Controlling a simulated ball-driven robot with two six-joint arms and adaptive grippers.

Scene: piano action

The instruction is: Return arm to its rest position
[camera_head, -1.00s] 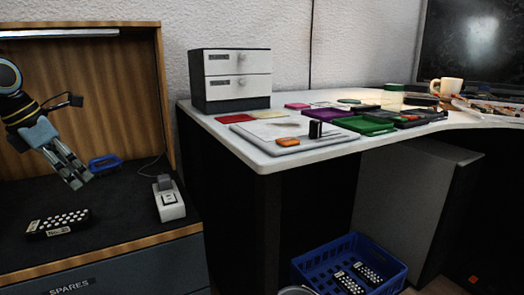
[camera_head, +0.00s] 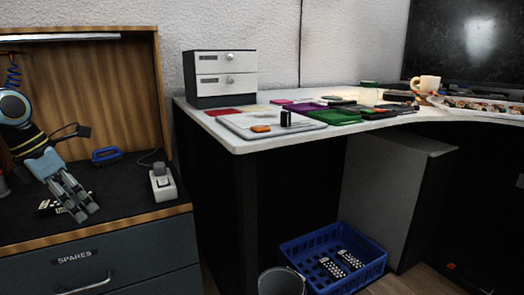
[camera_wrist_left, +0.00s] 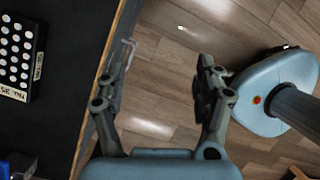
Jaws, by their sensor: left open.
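My left gripper (camera_head: 83,212) hangs at the left of the head view, fingers pointing down and right. My right gripper is in neither view.
A blue-handled item (camera_head: 106,155) and a white switch box (camera_head: 162,184) stand behind. A blue crate (camera_head: 330,245) is on the floor.

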